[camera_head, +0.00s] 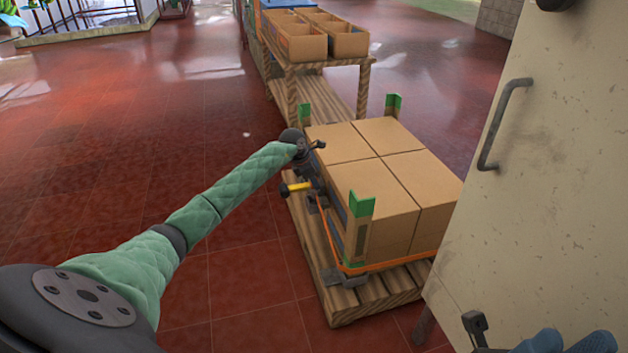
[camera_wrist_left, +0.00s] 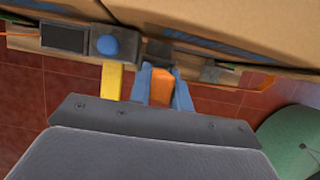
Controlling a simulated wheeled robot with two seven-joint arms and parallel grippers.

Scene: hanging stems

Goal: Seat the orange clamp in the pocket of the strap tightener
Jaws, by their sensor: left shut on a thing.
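The orange clamp (camera_wrist_left: 162,87) is between the two blue fingers of my left gripper (camera_wrist_left: 163,82) in the left wrist view. The gripper is shut on it. The strap tightener (camera_wrist_left: 107,45) is just beyond, a grey metal body with a blue round knob and a yellow handle (camera_wrist_left: 112,82). A dark block (camera_wrist_left: 158,51) lies just ahead of the clamp; whether it holds the pocket, I cannot tell. In the head view my left gripper (camera_head: 312,182) is at the left side of the loaded pallet, by the yellow handle (camera_head: 297,187). The clamp cannot be made out there.
Several cardboard boxes (camera_head: 376,155) with green corner guards (camera_head: 361,204) stand on a wooden pallet (camera_head: 342,306). An orange strap (camera_head: 385,266) runs around them. A pale cabinet (camera_head: 530,170) stands close on the right. The tiled floor left of the pallet is clear.

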